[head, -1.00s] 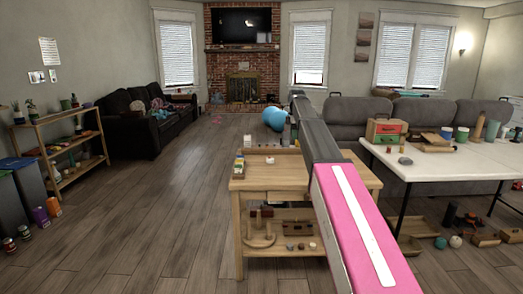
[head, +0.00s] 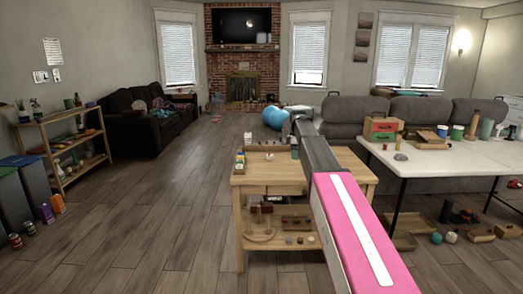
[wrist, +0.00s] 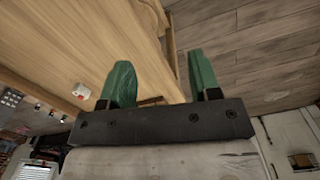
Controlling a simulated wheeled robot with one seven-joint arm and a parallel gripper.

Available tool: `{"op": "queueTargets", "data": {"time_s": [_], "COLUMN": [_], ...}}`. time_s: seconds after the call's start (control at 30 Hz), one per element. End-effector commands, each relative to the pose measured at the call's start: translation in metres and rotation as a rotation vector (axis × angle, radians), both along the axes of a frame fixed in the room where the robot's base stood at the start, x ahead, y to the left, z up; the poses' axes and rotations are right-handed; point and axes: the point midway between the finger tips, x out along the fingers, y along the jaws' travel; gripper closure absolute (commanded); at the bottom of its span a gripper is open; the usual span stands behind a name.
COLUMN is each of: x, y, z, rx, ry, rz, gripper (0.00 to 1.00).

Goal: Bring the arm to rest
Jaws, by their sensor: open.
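My gripper (wrist: 162,85) shows in the wrist view with two green fingers spread apart and nothing between them. The wooden table (wrist: 95,45) lies beyond the left finger in that view, and floor planks (wrist: 250,60) lie beyond the right one. In the head view my pink and grey arm stretches forward past the right part of the wooden table (head: 262,180). My gripper cannot be made out in the head view.
A white folding table (head: 450,165) with boxes and cups stands at the right. A plant shelf (head: 60,150) and dark sofa (head: 150,125) are at the left. The floor (head: 150,220) at left centre is clear.

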Motion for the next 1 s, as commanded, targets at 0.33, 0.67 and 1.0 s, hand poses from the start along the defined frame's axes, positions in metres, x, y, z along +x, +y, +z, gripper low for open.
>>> {"op": "queueTargets", "data": {"time_s": [0.33,0.67,1.0], "x": [-0.101,-0.231,-0.342], "y": [-0.008,-0.017,-0.022], "z": [-0.121,-0.231,-0.290], "rx": [-0.001,-0.001,0.004], "ry": [0.004,0.002,-0.003], "rz": [-0.376,-0.854,-1.257], "gripper": [0.43,0.43,0.43]}}
